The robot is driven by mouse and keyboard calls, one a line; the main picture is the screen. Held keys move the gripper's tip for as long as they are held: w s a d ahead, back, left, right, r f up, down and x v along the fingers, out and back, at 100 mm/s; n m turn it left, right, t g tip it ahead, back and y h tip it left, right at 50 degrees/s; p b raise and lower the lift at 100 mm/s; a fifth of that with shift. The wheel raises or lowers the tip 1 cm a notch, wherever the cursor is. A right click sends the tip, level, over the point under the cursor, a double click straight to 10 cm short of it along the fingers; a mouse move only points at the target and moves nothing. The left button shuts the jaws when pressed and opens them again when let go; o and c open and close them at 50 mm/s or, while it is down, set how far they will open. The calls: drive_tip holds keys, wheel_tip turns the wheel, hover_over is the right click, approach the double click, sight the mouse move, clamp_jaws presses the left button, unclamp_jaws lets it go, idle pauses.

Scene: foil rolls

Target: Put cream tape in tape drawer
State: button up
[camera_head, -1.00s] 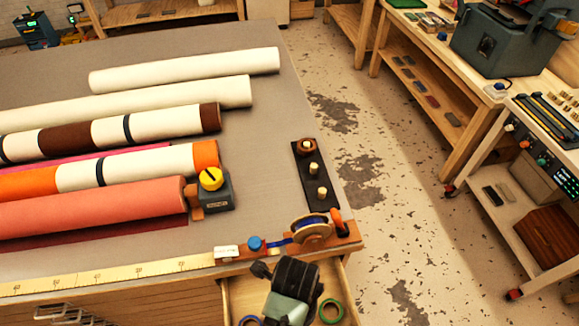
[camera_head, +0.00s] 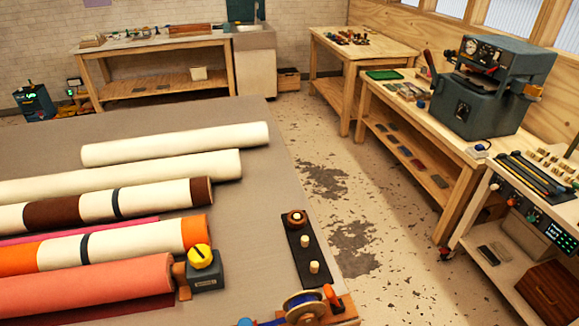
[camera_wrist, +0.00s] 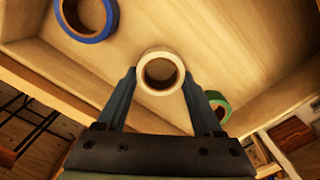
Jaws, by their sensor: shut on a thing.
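The cream tape (camera_wrist: 158,53) is a pale ring between the two dark fingers of my gripper (camera_wrist: 159,73) in the wrist view. My gripper is shut on it. Behind it is the pale wooden floor of the open tape drawer (camera_wrist: 235,55). I cannot tell whether the cream tape touches this floor. A blue tape roll (camera_wrist: 88,36) lies in the drawer at upper left. A green roll (camera_wrist: 222,99) shows at right, partly hidden by a finger. My gripper and the drawer are outside the head view.
In the head view, several rolls (camera_head: 175,144) lie on the grey worktable (camera_head: 250,190). A dark peg board (camera_head: 303,250) with a brown roll (camera_head: 295,217) stands near its right edge. A spool holder (camera_head: 305,308) is at the front corner. The floor (camera_head: 340,215) right of the table has free room.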

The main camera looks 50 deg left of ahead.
drive_tip(key=o, duration=1.4)
drive_tip(key=shift+c, duration=0.2)
